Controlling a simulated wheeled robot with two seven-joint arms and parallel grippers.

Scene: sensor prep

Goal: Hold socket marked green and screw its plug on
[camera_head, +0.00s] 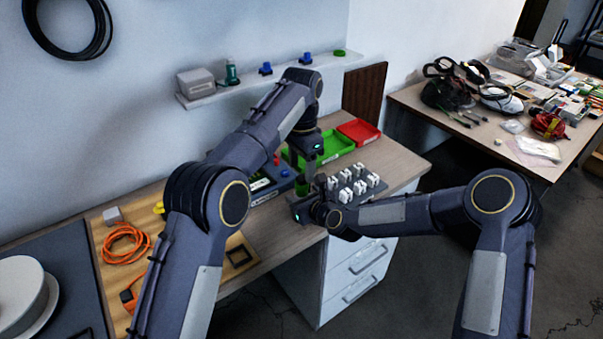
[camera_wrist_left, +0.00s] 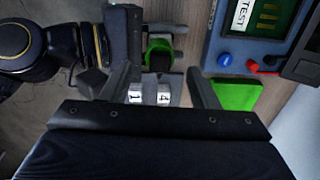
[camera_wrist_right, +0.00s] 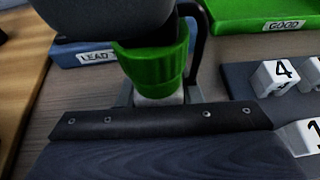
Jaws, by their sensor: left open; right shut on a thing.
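A green ribbed part with a dark top (camera_wrist_right: 158,62) stands upright in the right wrist view, with a pale piece (camera_wrist_right: 160,97) below it. It also shows in the left wrist view (camera_wrist_left: 160,50) and, small, in the head view (camera_head: 302,187). I cannot tell socket from plug in it. My right gripper (camera_head: 306,198) is shut on this green-marked socket, just above the table. My left gripper (camera_head: 301,167) is open above it, its fingers apart on either side in the left wrist view (camera_wrist_left: 163,76). The top of the green part is partly hidden by a dark body.
Several numbered white blocks (camera_head: 346,195) stand on a dark rack beside the grippers. A green tray (camera_head: 335,150) and a red tray (camera_head: 360,131) lie behind. A blue tester (camera_wrist_left: 262,35) stands close by. A shelf (camera_head: 222,93) runs along the wall.

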